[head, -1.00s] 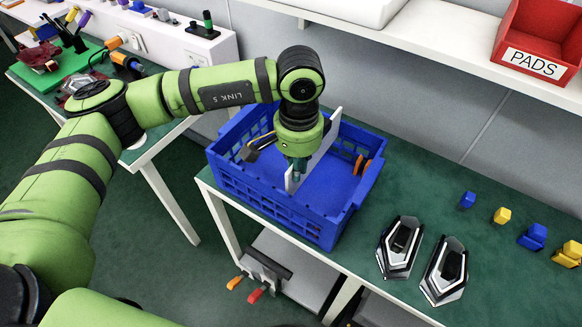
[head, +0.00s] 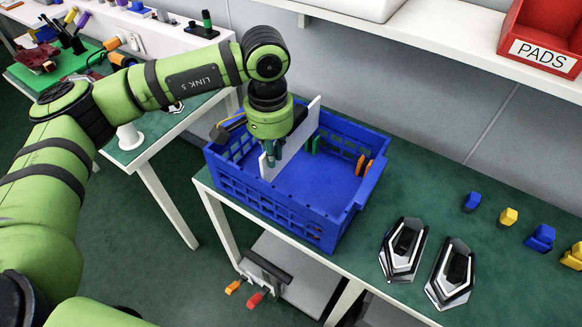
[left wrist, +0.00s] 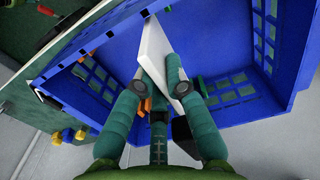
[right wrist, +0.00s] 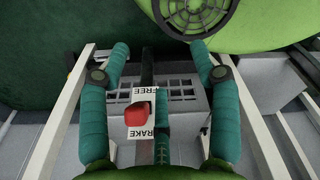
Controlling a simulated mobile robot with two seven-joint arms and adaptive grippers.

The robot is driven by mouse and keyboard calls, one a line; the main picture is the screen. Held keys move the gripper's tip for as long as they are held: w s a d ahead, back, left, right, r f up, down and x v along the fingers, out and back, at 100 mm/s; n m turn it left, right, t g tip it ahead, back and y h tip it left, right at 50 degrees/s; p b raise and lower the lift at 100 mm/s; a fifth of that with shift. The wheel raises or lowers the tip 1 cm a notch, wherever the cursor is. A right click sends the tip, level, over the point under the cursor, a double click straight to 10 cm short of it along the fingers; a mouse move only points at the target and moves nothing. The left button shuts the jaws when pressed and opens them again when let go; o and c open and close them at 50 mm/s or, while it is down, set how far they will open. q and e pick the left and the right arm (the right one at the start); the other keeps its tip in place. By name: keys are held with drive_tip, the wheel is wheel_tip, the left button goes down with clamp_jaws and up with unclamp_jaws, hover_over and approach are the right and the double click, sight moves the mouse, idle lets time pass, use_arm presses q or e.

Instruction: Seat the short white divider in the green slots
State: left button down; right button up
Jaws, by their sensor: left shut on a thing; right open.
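The white divider (head: 266,166) is held on edge by my left gripper (head: 274,152), over the left part of the blue crate (head: 285,207). In the left wrist view the fingers (left wrist: 160,84) are shut on the divider (left wrist: 155,48). Green slots (head: 313,144) show on the crate's far wall, just right of the divider. The near green slots are hidden from the head view. Whether the divider's lower edge touches the floor cannot be told. My right gripper (right wrist: 160,55) is open and empty, seen only in its own wrist view.
Orange slots (head: 363,165) are at the crate's right end. Two lamps (head: 403,250) and several blue and yellow pieces (head: 508,217) lie on the table to the right. A shelf with a red PADS bin (head: 540,38) is above. A red knob (right wrist: 137,113) shows below my right gripper.

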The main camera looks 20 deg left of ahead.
use_arm(q)
drive_tip(key=shift+w+a, duration=0.1)
drive_tip(key=shift+a, duration=0.15)
idle(0.4)
drive_tip(key=shift+b, duration=0.45)
drive_tip(key=shift+b, duration=0.35)
drive_tip(key=shift+f, duration=0.15)
drive_tip(key=shift+f+b, duration=1.35)
drive_tip(key=shift+b, duration=0.05)
drive_tip(key=shift+b, duration=0.35)
